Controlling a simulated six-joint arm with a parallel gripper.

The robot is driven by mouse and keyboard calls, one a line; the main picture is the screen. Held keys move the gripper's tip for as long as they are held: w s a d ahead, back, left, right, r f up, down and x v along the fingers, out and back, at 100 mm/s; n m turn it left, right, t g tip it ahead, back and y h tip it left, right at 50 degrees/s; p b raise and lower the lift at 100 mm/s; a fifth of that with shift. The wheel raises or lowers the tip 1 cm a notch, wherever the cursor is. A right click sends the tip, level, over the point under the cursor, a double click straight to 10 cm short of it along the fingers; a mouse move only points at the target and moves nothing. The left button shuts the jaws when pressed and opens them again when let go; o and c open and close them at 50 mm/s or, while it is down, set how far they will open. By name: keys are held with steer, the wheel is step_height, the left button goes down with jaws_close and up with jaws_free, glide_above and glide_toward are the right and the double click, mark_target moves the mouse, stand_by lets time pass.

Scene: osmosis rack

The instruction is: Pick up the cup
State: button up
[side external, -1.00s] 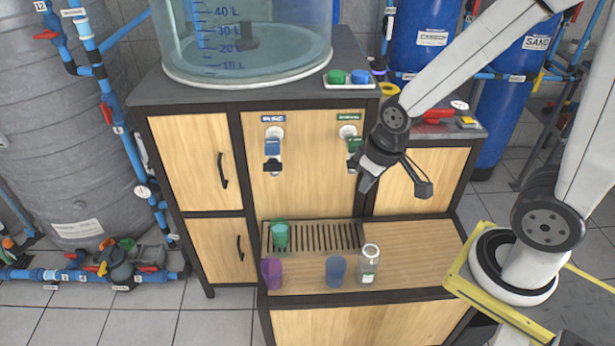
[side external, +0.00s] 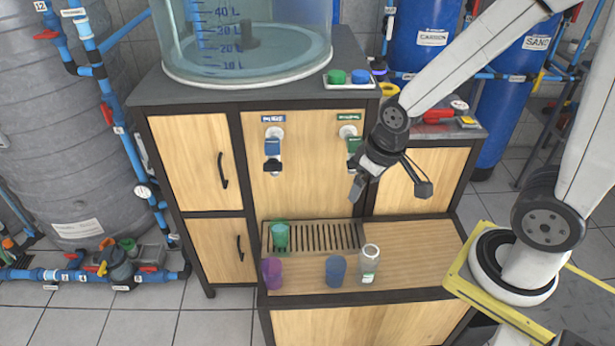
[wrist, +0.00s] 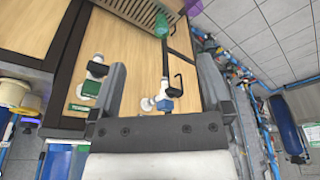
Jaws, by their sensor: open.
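Several cups stand on the cabinet's lower shelf. A green cup (side external: 280,236) is on the drip grate's left end, and it also shows at the top of the wrist view (wrist: 162,25). A purple cup (side external: 272,273) stands at the shelf's front left, and a blue cup (side external: 336,271) is to its right. A clear glass container with a white label (side external: 369,265) stands right of the blue cup. My gripper (side external: 356,190) is open and empty, well above the shelf and apart from every cup; its two fingers are spread in the wrist view (wrist: 161,72).
Two taps, one blue (side external: 272,148) and one green (side external: 353,146), stick out from the panel above the shelf. The wooden shelf's right part (side external: 420,245) is clear. A large clear tank (side external: 245,60) stands on top.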

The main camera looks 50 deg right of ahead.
steer(key=w+a+f+m+t, duration=0.1)
steer(key=w+a+f+m, duration=0.2)
steer(key=w+a+f, duration=0.3)
steer(key=m+t+h, duration=0.1)
steer(key=m+h, duration=0.6)
steer(key=m, duration=0.1)
glide_toward(335, 272)
steer(key=w+x, duration=0.1)
steer(key=x, duration=0.4)
steer(key=shift+s+d+f, duration=0.25)
steer(key=shift+s, duration=0.1)
steer(key=shift+x, duration=1.3)
